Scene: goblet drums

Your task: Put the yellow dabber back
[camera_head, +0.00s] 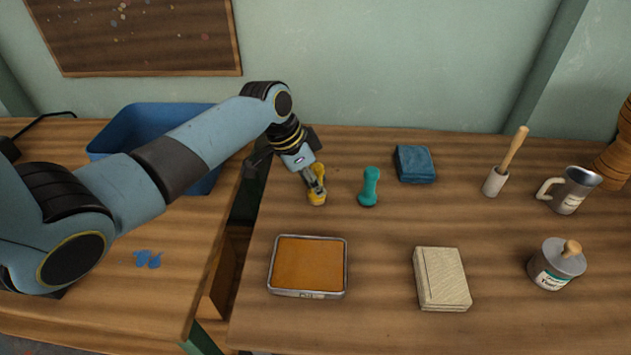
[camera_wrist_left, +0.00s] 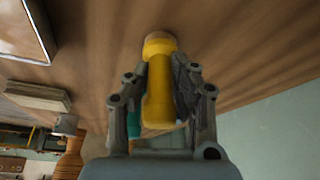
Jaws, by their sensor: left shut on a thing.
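The yellow dabber (camera_head: 317,198) is upright at the back left of the right-hand table, with its lower end at the tabletop; I cannot tell whether it touches. My left gripper (camera_head: 315,180) is shut on its upper part. In the left wrist view the yellow dabber (camera_wrist_left: 159,85) sits between both fingers of the left gripper (camera_wrist_left: 158,90), its pale brownish end pointing away from the gripper. A teal dabber (camera_head: 369,187) stands just right of it, apart; it is mostly hidden behind the gripper in the left wrist view. My right gripper is not in view.
An orange-brown pad in a metal tray (camera_head: 307,294) lies in front. A blue cloth (camera_head: 414,164), a cream block (camera_head: 441,278), a brush (camera_head: 506,160), a metal mug (camera_head: 570,190) and a lidded tin (camera_head: 556,264) stand to the right. A blue bin (camera_head: 140,120) is at left.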

